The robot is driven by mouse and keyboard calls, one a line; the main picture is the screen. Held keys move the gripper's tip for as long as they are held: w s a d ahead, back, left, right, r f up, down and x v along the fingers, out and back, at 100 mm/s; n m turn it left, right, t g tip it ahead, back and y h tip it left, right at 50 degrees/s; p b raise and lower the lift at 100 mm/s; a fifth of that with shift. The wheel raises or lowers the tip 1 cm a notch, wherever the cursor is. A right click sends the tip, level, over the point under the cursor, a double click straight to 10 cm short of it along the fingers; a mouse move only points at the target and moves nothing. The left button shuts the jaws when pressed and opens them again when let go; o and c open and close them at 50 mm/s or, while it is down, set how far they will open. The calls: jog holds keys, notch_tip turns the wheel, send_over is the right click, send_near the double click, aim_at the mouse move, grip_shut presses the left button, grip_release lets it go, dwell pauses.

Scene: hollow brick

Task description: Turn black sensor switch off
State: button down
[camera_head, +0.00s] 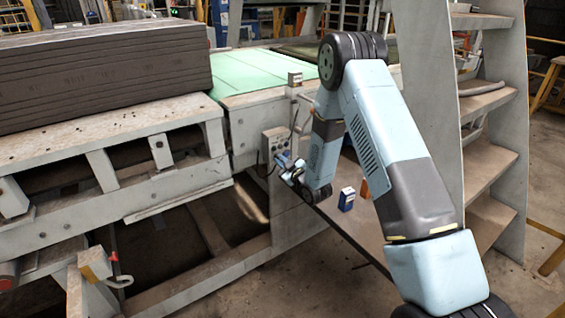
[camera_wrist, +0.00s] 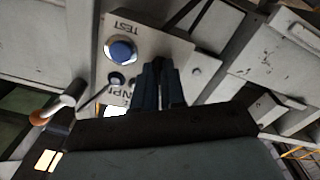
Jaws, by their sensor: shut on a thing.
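The grey control box (camera_head: 275,144) is fixed to the side of the machine frame, and its face (camera_wrist: 155,43) fills the upper middle of the wrist view. My gripper (camera_wrist: 160,66) has its two dark fingertips close together against this face; it also shows at the box in the head view (camera_head: 284,160). It is shut on a small part of the panel, taken as the black sensor switch, which the fingers hide. A blue button (camera_wrist: 121,51) marked TEST and a small dark knob (camera_wrist: 116,79) are left of the fingers. The switch's angle cannot be seen.
A stack of dark slabs (camera_head: 105,70) lies on the machine at left. Steps (camera_head: 489,165) stand at right. A lever with an orange-brown end (camera_wrist: 40,118) is at left in the wrist view.

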jog(key=shift+w+d, duration=0.1)
jog(key=shift+d, duration=0.15)
jog(key=c, duration=1.5)
grip_release()
jog(key=shift+o, duration=1.1)
jog(key=shift+a, duration=0.15)
jog(key=v, duration=1.3)
jog(key=shift+s+d, duration=0.3)
